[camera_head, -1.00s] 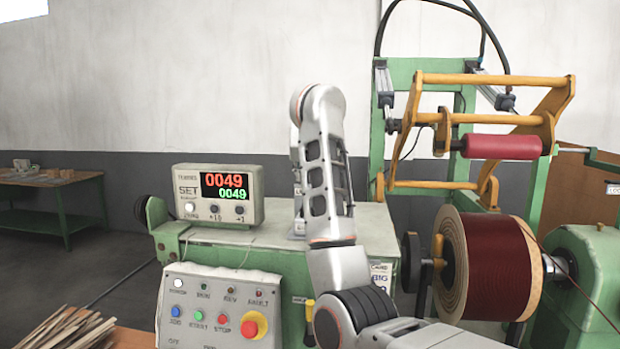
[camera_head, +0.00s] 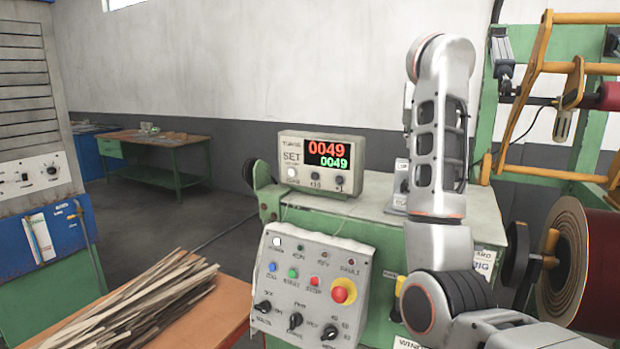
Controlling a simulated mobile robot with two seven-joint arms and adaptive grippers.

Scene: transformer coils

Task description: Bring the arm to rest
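One of my arms rises from the lower right of the head view and bends upward in front of the green winding machine (camera_head: 380,228). Its gripper is not in the picture, and no left or right fingertips show. The counter box (camera_head: 321,163) on the machine reads 0049 in red and 0049 in green. The control panel (camera_head: 310,285) with a red emergency button (camera_head: 343,290) and several knobs stands left of my arm. The dark red wire coil (camera_head: 595,268) is at the right edge, partly cut off.
A bundle of wooden strips (camera_head: 150,300) lies on an orange-topped table (camera_head: 228,312) at the lower left. A workbench (camera_head: 160,140) stands at the back.

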